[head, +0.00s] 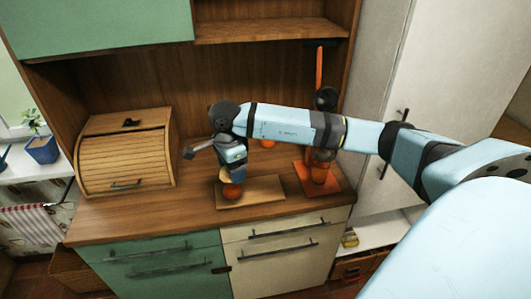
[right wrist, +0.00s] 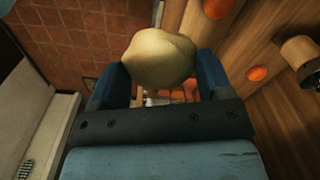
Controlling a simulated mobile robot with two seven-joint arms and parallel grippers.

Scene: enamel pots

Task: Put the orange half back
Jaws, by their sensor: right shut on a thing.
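My right gripper (head: 229,174) is low over the left end of a wooden board (head: 265,190) on the counter. In the right wrist view it (right wrist: 162,72) is shut on a pale yellow, lumpy, rounded thing (right wrist: 158,52) between its blue fingers. A bit of that thing shows in the head view just under the gripper. An orange round piece (head: 232,191) is on the board below the gripper; whether it is a half I cannot tell. Another orange round thing (head: 268,143) is farther back, partly hidden by my arm. My left gripper is not in view.
A wooden roll-top bread box (head: 125,160) stands at the left of the counter. An orange-red board (head: 328,187) with an orange-coloured cup-like thing (head: 319,173) is at the right. A shelf (head: 270,30) overhangs the back. The front left counter is clear.

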